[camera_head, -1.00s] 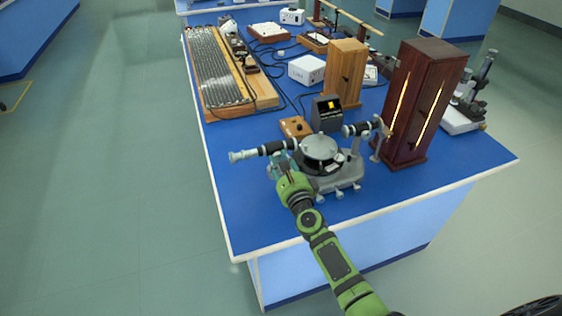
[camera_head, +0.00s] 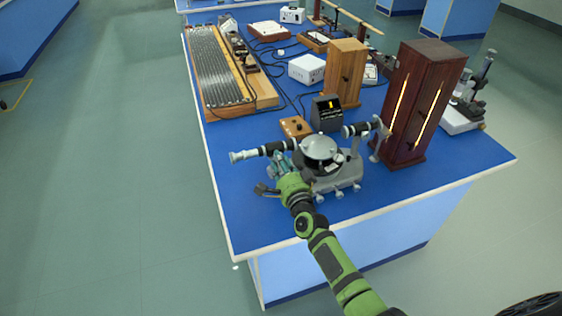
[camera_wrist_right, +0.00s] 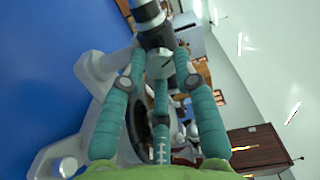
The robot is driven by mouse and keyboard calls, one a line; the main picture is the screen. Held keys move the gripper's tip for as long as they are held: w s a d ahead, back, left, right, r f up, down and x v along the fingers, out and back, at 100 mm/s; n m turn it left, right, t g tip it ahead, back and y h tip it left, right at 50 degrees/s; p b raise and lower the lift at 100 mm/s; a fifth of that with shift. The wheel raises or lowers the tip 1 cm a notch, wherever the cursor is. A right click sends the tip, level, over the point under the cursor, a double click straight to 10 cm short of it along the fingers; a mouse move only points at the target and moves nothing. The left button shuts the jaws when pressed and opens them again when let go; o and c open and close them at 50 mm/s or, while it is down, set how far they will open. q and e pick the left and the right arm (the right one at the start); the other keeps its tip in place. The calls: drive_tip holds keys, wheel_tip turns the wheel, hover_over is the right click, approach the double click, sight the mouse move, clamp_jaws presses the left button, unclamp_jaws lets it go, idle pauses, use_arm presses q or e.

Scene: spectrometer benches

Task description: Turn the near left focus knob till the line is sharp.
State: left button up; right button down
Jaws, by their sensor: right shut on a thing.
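The grey spectrometer (camera_head: 320,149) stands near the front of the blue bench. Its black and silver telescope tube (camera_head: 262,151) points left, and a second tube (camera_head: 358,129) points right toward the slits. My right gripper (camera_head: 279,158) is at the underside of the left tube. In the right wrist view its teal fingers are shut on a small pale focus knob (camera_wrist_right: 160,63) beside the tube (camera_wrist_right: 148,18). In the head view the fingers hide the knob. A black display box (camera_head: 326,113) shows a narrow yellow upright line. My left gripper is out of view.
A dark wooden cabinet (camera_head: 414,100) with two glowing slits stands right of the spectrometer. A small wooden control box (camera_head: 295,127) and a light wooden case (camera_head: 345,72) are behind. The bench's front left corner is clear.

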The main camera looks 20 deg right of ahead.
drive_tip(key=shift+f+n+p, duration=0.1)
drive_tip(key=shift+n+p, duration=0.5)
drive_tip(key=shift+n, duration=4)
drive_tip(key=shift+f, duration=0.1)
drive_tip(key=c, duration=0.9)
unclamp_jaws()
drive_tip(key=shift+c, duration=0.2)
drive_tip(key=shift+s, duration=0.1)
drive_tip(key=s, duration=1.2)
drive_tip(key=shift+d, duration=0.15)
